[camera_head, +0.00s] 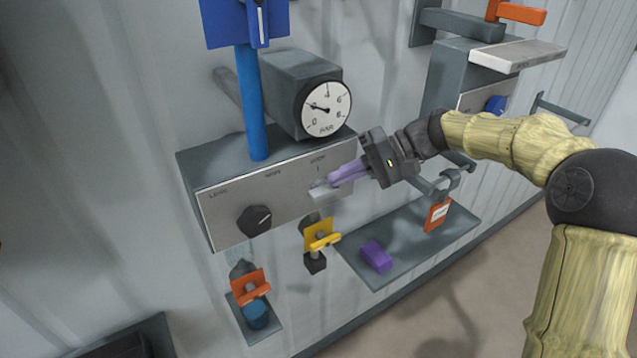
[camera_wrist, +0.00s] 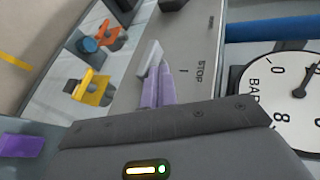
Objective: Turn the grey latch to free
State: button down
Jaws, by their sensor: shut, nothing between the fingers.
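A light grey block (camera_head: 322,191) sticks out from the panel below the word STOP. It also shows in the wrist view (camera_wrist: 149,56). No "free" mark is readable, and I cannot tell for certain that this block is the grey latch. My gripper (camera_head: 334,181) has purple fingers, shut together with nothing between them. In the wrist view the fingertips (camera_wrist: 157,72) are right at the block; whether they touch it I cannot tell.
A pressure dial (camera_head: 326,108) and a blue post (camera_head: 251,105) stand above the panel. A black knob (camera_head: 255,221) is at its left. A yellow latch (camera_head: 318,236) and an orange one (camera_head: 250,287) hang below. A purple block (camera_head: 376,257) lies on the grey shelf (camera_head: 410,258).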

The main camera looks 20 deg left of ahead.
notch_tip(320, 180, up, 3)
jog(key=shift+r+p, duration=0.15)
jog(key=shift+p, duration=1.05)
jog(key=r+b+v, duration=0.1)
jog(key=b+v, duration=0.2)
jog(key=v, duration=0.7)
jog(key=s+d+f+m+t+h+b, duration=0.1)
jog(key=s+d+f+m+t+h, duration=0.2)
jog(key=f, duration=0.6)
jog(key=s+d+f+m+t+h+b, duration=0.1)
jog(key=d+f+m+t+h+b, duration=0.2)
jog(key=f, duration=0.6)
jog(key=s+d+f+t+h, duration=0.1)
jog(key=s+d+f+h, duration=0.1)
jog(key=s+d+f, duration=0.4)
jog(key=s+d+f+t+h+b, duration=0.1)
jog(key=s+d+f+t+h, duration=0.1)
jog(key=s+d+f, duration=0.5)
jog(key=d+h, duration=0.1)
jog(key=d, duration=0.4)
jog(key=shift+s+d, duration=0.25)
jog(key=shift+d, duration=0.15)
jog(key=shift+w+a, duration=0.1)
